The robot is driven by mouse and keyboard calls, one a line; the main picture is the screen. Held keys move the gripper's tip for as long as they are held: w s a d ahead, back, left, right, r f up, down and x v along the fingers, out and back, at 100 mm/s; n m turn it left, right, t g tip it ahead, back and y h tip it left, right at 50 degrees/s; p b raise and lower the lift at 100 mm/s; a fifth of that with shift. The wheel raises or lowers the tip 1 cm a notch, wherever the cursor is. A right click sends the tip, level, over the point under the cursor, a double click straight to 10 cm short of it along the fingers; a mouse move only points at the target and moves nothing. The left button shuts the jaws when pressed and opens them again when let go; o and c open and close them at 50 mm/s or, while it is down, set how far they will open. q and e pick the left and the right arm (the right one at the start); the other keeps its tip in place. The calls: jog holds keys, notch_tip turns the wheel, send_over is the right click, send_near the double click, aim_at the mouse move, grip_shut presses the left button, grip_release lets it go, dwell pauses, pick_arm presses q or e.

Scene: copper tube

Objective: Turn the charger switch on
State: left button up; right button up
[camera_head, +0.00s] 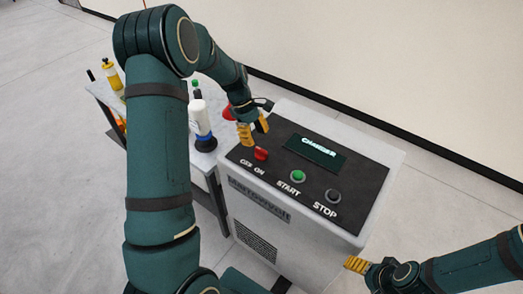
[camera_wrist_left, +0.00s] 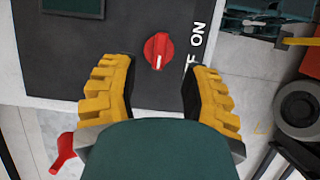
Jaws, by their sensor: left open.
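The charger (camera_head: 350,225) is a pale cabinet with a black top panel. Its red rotary switch (camera_head: 261,154) sits at the panel's left, above the OFF and ON labels. In the left wrist view the red switch (camera_wrist_left: 157,50) has a white mark at its lower end; I cannot tell for sure which label it points to. My left gripper (camera_head: 254,128) is open with yellow fingers, just behind the switch. In the wrist view its fingers (camera_wrist_left: 158,85) flank the space just below the knob, with nothing between them. My right gripper (camera_head: 357,265) shows only yellow finger parts at the cabinet's right front.
The panel also has a lit display (camera_head: 316,153), a green START button (camera_head: 298,176) and a dark STOP button (camera_head: 333,195). A side table (camera_head: 203,160) to the left holds a white and blue bottle (camera_head: 201,122) and a yellow bottle (camera_head: 112,75). A wall stands behind.

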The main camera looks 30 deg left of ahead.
aim_at(261, 150)
pick_arm(q)
jog(key=x, duration=0.5)
jog(key=shift+d+f, duration=0.1)
jog(key=shift+f, duration=0.25)
grip_shut()
